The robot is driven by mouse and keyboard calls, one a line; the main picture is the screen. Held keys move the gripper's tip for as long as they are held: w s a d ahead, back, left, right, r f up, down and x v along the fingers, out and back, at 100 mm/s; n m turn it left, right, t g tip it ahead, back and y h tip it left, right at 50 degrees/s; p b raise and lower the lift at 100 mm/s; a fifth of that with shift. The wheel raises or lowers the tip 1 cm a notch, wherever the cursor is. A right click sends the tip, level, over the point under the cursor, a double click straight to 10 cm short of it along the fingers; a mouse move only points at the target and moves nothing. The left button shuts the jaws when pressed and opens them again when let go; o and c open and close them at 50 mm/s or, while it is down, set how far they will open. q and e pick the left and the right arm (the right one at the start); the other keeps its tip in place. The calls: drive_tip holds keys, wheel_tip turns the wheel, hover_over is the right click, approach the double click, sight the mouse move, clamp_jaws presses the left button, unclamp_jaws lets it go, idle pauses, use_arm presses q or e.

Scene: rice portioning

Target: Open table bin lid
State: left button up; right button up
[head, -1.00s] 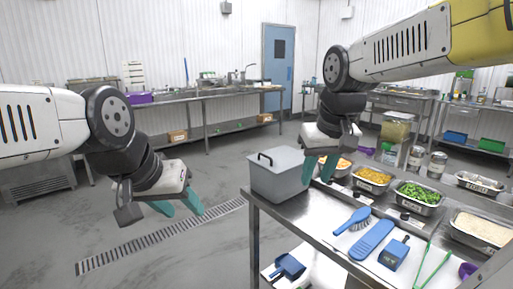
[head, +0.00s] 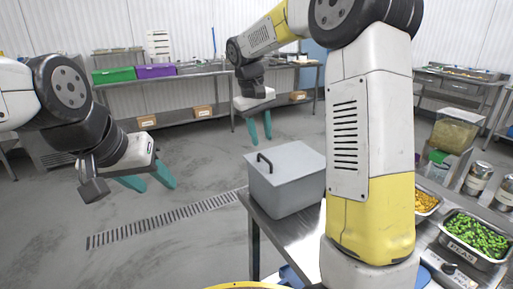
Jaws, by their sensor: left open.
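The grey table bin (head: 300,195) stands on the left corner of the steel table. Its flat lid (head: 292,160) lies closed on top, with a black handle (head: 265,161) near its left edge. My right gripper (head: 260,135) is behind and above the bin's left side, its teal fingers pointing down, apart and empty. It does not touch the handle. My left gripper (head: 149,182) is open and empty over the floor, well left of the bin.
My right arm hides much of the table. A tray of peas (head: 474,235), a tray of yellow food (head: 425,201) and cans (head: 478,178) are at the right. A floor drain (head: 165,219) runs left of the table. The floor there is clear.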

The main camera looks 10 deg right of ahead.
sight(265, 159)
drive_tip(key=f, duration=0.3)
drive_tip(key=d+f, duration=0.1)
drive_tip(key=f, duration=0.2)
drive_tip(key=shift+w+d+f, duration=0.15)
drive_tip(key=shift+w+f, duration=0.05)
drive_tip(key=shift+f, duration=0.2)
clamp_jaws()
idle(1.0)
